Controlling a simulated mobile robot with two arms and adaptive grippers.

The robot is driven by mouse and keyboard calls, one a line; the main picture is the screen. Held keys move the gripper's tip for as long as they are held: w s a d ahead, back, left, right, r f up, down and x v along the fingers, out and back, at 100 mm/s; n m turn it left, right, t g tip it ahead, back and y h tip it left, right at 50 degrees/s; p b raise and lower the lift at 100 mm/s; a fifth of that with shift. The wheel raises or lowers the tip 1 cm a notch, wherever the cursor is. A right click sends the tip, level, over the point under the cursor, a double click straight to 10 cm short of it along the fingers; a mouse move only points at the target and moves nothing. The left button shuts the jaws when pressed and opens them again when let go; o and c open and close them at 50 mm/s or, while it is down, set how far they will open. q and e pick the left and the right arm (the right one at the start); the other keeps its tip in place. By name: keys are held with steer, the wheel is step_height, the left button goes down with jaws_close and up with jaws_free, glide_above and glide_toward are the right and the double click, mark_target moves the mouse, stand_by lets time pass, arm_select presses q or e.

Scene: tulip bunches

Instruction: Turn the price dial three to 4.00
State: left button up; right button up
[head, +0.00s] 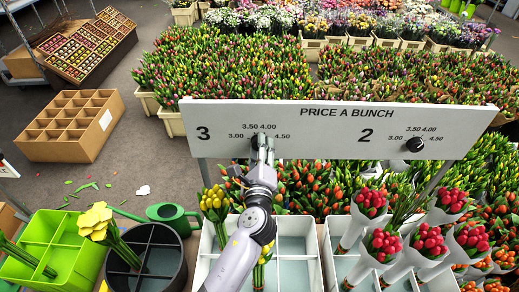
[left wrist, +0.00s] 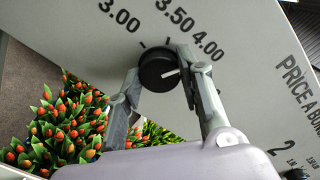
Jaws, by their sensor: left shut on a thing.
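Price dial three is a round black knob (left wrist: 153,70) with a white pointer mark, on the grey-white price board (head: 330,112). In the left wrist view the mark points to the right, roughly to the side where 4.00 is printed; the finger hides the scale beyond, so I cannot tell the exact alignment. My left gripper (head: 262,143) is shut on this dial, one finger on each side of it (left wrist: 160,72). In the head view the gripper mostly covers the dial. My right gripper is not in view.
Dial two (head: 415,145) is on the board's right half. Below stand a white divided crate (head: 322,262) with wrapped bunches, a black round bucket (head: 183,272), a green crate (head: 92,262) and a green watering can (head: 170,213). Tulip beds fill the space behind.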

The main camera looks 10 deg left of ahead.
arm_select(q)
steer(key=o, duration=1.2)
steer(key=shift+c, duration=0.2)
steer(key=s, duration=0.4)
steer(key=s+d, duration=0.1)
steer(key=s, duration=0.3)
steer(key=s+d, duration=0.1)
steer(key=s, duration=0.3)
steer(key=shift+d, duration=0.2)
